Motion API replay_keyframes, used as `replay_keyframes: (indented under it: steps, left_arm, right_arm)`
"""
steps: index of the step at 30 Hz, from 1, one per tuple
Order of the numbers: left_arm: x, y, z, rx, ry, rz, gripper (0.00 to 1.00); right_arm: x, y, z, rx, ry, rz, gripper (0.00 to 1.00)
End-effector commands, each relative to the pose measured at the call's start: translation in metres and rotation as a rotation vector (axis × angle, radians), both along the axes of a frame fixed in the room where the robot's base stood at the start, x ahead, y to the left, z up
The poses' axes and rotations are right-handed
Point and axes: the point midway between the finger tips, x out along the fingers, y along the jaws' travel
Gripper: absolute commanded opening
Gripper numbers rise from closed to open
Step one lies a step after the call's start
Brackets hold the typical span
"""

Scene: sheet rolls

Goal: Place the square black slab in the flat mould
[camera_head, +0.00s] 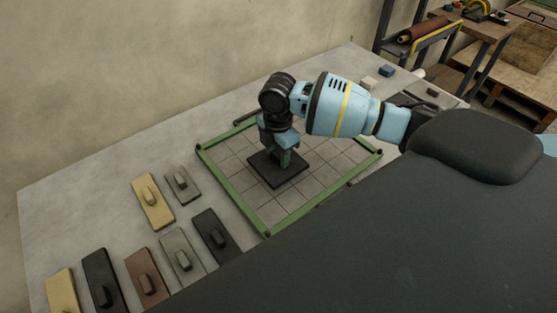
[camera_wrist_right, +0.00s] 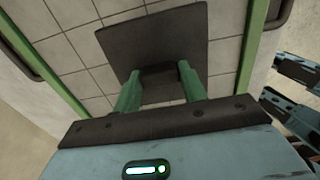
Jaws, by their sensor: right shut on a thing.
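The square black slab (camera_head: 274,173) is over the gridded floor of the flat mould, inside its green frame (camera_head: 232,193). I cannot tell whether it touches the mould floor or hangs just above it. My right gripper (camera_head: 286,158) is shut on the slab's raised grip. In the right wrist view the slab (camera_wrist_right: 140,42) lies beyond the green fingers (camera_wrist_right: 160,88), which clasp its dark grip from both sides. The mould's green frame (camera_wrist_right: 258,30) shows there too. My left gripper is not seen in the head view.
Several slabs with grips lie on the table left of the mould, among them a yellow one (camera_head: 153,202), a brown one (camera_head: 147,276) and a dark one (camera_head: 216,235). A small blue block (camera_head: 387,71) stands at the back. The rest of the mould floor is bare.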

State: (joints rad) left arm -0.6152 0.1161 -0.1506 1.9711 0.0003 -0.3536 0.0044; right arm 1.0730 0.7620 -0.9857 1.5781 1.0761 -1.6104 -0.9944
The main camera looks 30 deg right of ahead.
Motion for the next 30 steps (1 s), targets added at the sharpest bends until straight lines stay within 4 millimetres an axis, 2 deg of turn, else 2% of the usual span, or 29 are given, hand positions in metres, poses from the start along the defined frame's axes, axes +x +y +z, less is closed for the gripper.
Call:
replay_keyframes:
  steps: [3, 6, 18, 19, 21, 23, 30]
  left_arm:
    - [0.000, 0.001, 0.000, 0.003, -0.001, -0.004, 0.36]
    - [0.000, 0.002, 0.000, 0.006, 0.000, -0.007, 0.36]
    - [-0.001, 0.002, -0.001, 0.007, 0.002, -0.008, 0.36]
    - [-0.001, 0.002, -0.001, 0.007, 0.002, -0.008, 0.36]
    - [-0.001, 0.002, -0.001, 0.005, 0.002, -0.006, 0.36]
    - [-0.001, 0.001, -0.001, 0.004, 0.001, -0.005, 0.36]
    - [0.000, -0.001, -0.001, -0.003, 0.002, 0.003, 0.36]
  right_arm:
    - [-0.003, -0.001, -0.021, -0.004, 0.008, -0.001, 0.09]
    - [-0.002, -0.001, -0.030, -0.003, 0.006, 0.000, 0.09]
    - [-0.002, -0.001, -0.034, -0.002, 0.005, 0.001, 0.09]
    - [-0.003, -0.001, -0.034, -0.002, 0.005, 0.001, 0.45]
    - [-0.003, -0.001, -0.034, -0.002, 0.005, 0.001, 0.55]
    - [-0.003, -0.001, -0.034, -0.002, 0.005, 0.001, 0.62]
    - [-0.003, -0.001, -0.034, -0.002, 0.005, 0.000, 0.63]
